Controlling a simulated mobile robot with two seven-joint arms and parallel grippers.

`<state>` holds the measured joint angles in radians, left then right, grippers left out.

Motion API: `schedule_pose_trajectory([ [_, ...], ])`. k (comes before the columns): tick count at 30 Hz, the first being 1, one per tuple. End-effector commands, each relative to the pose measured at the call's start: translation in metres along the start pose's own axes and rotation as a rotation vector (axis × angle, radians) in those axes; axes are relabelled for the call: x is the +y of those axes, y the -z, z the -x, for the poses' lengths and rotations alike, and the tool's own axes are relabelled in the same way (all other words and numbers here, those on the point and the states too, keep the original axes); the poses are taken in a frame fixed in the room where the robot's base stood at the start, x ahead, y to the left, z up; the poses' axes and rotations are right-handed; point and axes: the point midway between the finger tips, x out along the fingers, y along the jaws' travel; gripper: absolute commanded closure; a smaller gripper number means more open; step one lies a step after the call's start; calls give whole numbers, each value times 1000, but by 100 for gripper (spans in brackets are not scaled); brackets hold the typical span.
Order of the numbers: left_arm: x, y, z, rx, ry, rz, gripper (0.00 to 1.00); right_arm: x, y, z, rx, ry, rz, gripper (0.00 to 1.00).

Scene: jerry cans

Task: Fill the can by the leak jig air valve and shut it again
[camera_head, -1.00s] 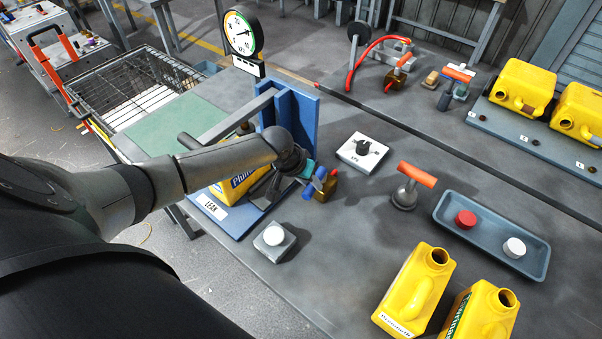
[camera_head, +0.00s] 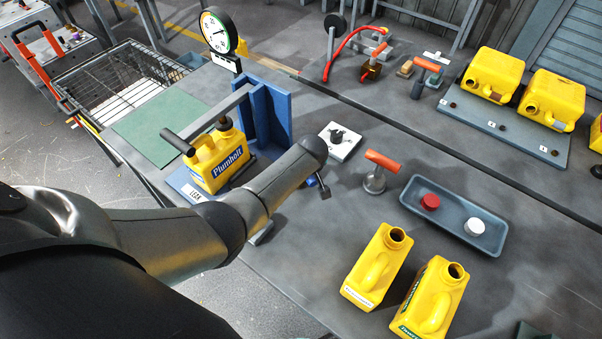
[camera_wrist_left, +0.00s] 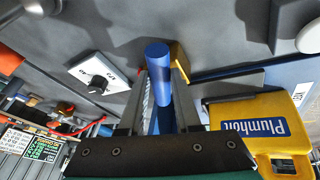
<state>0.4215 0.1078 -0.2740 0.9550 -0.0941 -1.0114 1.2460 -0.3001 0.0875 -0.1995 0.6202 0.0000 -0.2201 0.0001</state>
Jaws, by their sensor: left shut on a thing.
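The yellow Plumholt can (camera_head: 217,160) stands upright in the blue leak jig (camera_head: 270,112), with a black-ended bar over its top. It also shows in the left wrist view (camera_wrist_left: 265,122). My left arm reaches across the jig's front right, and its gripper is mostly hidden in the head view. In the left wrist view my left gripper (camera_wrist_left: 160,72) is shut on the blue air valve handle (camera_wrist_left: 158,58), which stands between its two dark fingers. The valve body is largely hidden. The round gauge (camera_head: 218,32) stands behind the jig; its reading is too small to tell. My right gripper is not in view.
A white dial plate (camera_head: 347,147) and an orange-handled tool (camera_head: 380,160) stand right of the jig. A blue-grey tray (camera_head: 415,192) holds a red and a white cap. Two open yellow cans (camera_head: 375,268) stand in front. More cans lie on a rack (camera_head: 505,125) behind.

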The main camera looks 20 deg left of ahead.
Motion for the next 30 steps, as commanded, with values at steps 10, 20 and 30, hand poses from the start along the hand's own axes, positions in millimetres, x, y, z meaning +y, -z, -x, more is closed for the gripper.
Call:
schedule_pose_trajectory([
  [10,20,-2,-7,52,100,254,100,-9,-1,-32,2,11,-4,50],
  [20,28,2,-8,82,155,382,100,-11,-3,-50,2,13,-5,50],
  [30,29,4,-7,90,167,412,100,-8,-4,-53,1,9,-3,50],
])
